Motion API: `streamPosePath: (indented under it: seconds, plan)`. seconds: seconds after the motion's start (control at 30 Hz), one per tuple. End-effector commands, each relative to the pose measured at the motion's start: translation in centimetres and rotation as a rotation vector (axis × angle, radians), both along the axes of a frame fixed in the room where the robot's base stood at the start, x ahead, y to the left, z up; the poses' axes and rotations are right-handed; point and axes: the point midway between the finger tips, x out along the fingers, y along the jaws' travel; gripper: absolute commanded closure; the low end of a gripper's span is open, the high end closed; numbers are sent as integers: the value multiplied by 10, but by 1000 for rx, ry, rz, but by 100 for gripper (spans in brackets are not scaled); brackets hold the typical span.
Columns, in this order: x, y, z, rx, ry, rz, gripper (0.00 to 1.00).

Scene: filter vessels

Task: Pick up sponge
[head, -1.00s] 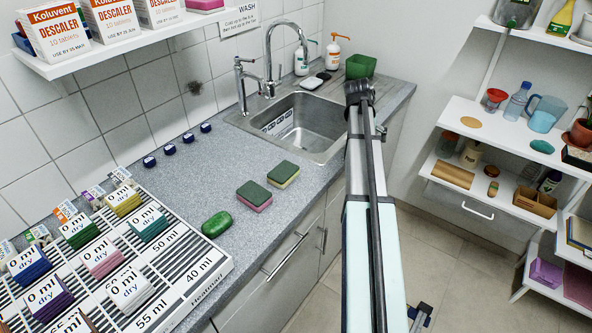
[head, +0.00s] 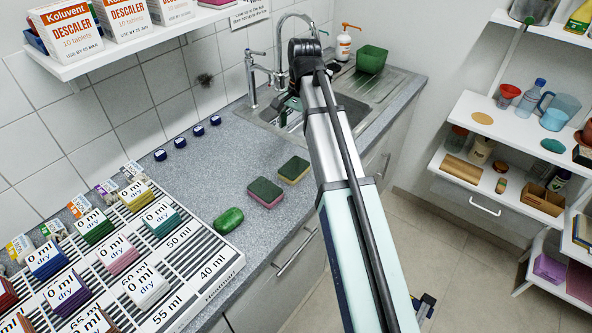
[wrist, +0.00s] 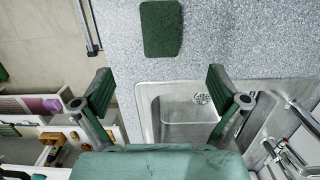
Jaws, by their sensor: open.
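Two sponges with dark green tops lie side by side on the grey counter. One has a pink lower layer (head: 265,192) and the other a yellow one (head: 293,169). In the head view my arm reaches over the sink, and my gripper is mostly hidden behind it. In the wrist view my gripper (wrist: 160,91) is open and empty, its two green-padded fingers wide apart over the sink edge. One green-topped sponge (wrist: 161,28) shows ahead of the fingers, at the top of that view and apart from them. Its lower layer is hidden there.
A smooth green oval object (head: 228,221) lies beside the sponges. The sink (wrist: 185,112), tall tap (head: 252,78) and green tub (head: 371,59) stand behind. Bare counter lies around the sponges.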

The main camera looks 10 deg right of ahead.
Motion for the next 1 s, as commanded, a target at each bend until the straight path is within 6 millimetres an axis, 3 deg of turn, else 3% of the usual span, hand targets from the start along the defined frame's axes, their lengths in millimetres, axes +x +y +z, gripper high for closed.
streamPosePath:
  seconds: [0.4, 1.0]
  plan:
    - [-7, 6, -68, -1, 1, 1, 3]
    - [-8, 10, -110, -1, 1, 1, 3]
